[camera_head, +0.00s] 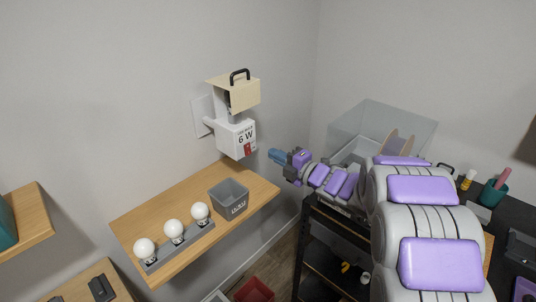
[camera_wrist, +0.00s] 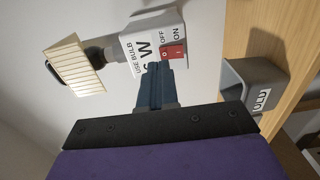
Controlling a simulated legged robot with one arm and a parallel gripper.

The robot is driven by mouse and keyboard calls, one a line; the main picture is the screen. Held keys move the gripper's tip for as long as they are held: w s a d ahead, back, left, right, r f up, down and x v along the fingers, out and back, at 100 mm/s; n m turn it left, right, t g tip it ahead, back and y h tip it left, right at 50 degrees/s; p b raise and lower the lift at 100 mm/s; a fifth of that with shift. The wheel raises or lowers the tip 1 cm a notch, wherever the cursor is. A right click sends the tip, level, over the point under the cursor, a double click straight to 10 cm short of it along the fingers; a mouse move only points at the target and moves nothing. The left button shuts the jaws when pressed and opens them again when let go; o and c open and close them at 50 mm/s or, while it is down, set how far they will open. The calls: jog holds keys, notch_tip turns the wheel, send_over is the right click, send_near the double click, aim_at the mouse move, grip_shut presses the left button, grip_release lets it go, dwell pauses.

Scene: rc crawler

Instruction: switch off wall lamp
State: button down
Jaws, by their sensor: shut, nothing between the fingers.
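The wall lamp (camera_head: 236,137) is a white box on a wall bracket with a "6 W" label and a beige shade (camera_head: 235,92) with a black handle on top. It also shows in the wrist view (camera_wrist: 152,40), turned on its side. Its red rocker switch (camera_wrist: 173,53) sits beside the OFF and ON words. My gripper (camera_head: 272,154) is shut and empty, to the right of the lamp in the head view.
A wooden shelf (camera_head: 150,212) below the lamp holds several white bulbs in a grey holder (camera_head: 180,246) and a grey bin (camera_head: 229,198). A clear box (camera_head: 385,125) stands on a black rack behind my arm.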

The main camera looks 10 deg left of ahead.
jog(key=shift+s+d+p, duration=0.5)
jog(key=shift+s+d, duration=1.15)
jog(key=shift+s, duration=0.7)
jog(key=w+d+r+m+t+h, duration=0.1)
jog(key=d+m+h, duration=0.3)
jog(key=d+h, duration=0.15)
jog(key=w+d+r+m+t+h, duration=0.1)
jog(key=d+m+t+h, duration=0.1)
jog(key=d+m+h, duration=0.35)
jog(key=s+d+f+m+g+h, duration=0.1)
jog(key=s+d+m+g+h, duration=0.2)
jog(key=s+d+m+h, duration=0.35)
jog(key=s+d+f+m+g, duration=0.2)
jog(key=s+m+g, duration=0.2)
jog(key=s, duration=0.7)
jog(key=s+d+f+m+g, duration=0.1)
jog(key=s+f+m+g, duration=0.3)
jog(key=s, duration=0.7)
jog(key=s+a+m+g+y, duration=0.1)
jog(key=s+a+m+g, duration=0.1)
jog(key=s, duration=0.7)
jog(key=s+a+m+g+y, duration=0.2)
jog(key=s+a, duration=0.3)
jog(key=s, duration=0.3)
jog(key=shift+s+r+g, duration=0.35)
jog(key=shift+g, duration=0.05)
